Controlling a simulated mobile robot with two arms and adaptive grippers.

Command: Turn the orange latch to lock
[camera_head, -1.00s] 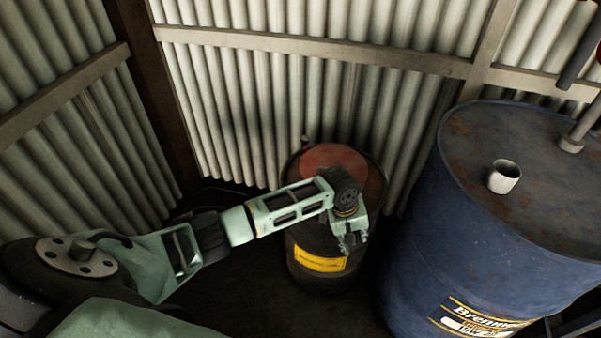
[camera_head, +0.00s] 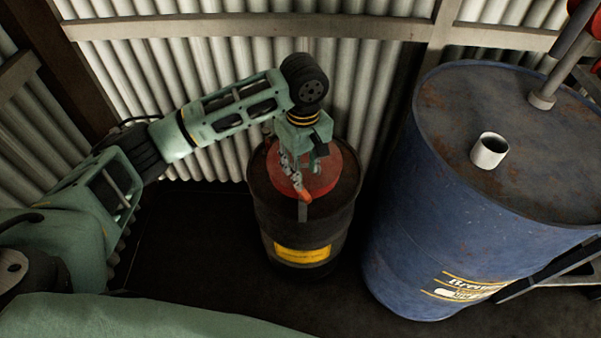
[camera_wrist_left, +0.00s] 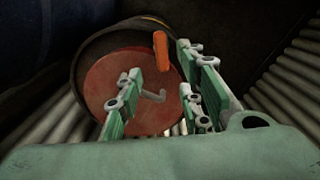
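A dark barrel (camera_head: 277,225) with a yellow label and a red lid disc (camera_head: 322,180) stands against the corrugated wall. An orange latch (camera_head: 302,191) shows at the front of the lid, below my left gripper (camera_head: 303,180). In the left wrist view the orange latch (camera_wrist_left: 161,50) lies near the lid's rim, beyond the fingers. The red disc (camera_wrist_left: 105,85) and a bent grey handle (camera_wrist_left: 152,95) show between the fingers. My left gripper (camera_wrist_left: 163,95) is open, with its fingers apart and nothing between them held. Contact with the latch cannot be told. My right gripper is not in view.
A large blue drum (camera_head: 400,200) stands close to the right of the barrel, with a white cup (camera_head: 489,150) and a grey pipe (camera_head: 550,90) on its top. The corrugated wall (camera_head: 230,60) is close behind. Dark floor (camera_head: 190,250) is free at the left.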

